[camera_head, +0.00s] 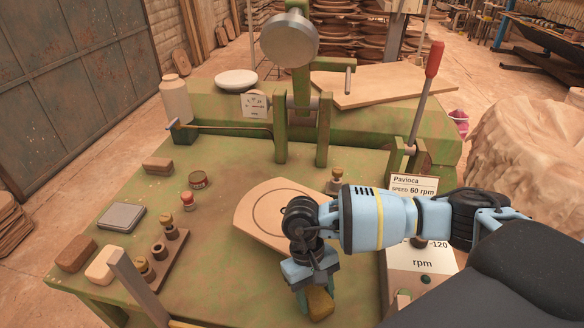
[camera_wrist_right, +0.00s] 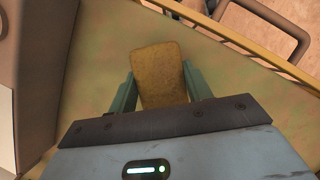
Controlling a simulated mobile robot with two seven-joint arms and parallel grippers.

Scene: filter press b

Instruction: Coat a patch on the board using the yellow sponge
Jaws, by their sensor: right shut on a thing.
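The yellow sponge (camera_wrist_right: 160,75) is between the two fingers of my right gripper (camera_wrist_right: 158,88) in the right wrist view, and the gripper is shut on it. In the head view the sponge (camera_head: 320,303) hangs below my right gripper (camera_head: 316,290), near the front edge of the green table. The board (camera_head: 257,207) is a pale wooden piece with a circular groove, lying on the table behind the gripper. My right wrist hides its right part. The sponge is apart from the board. My left gripper is not in view.
A wooden rack (camera_head: 160,262) with several small knobbed pieces stands left of the board. A lever with red handle (camera_head: 433,60) and a rpm box (camera_head: 422,265) stand right.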

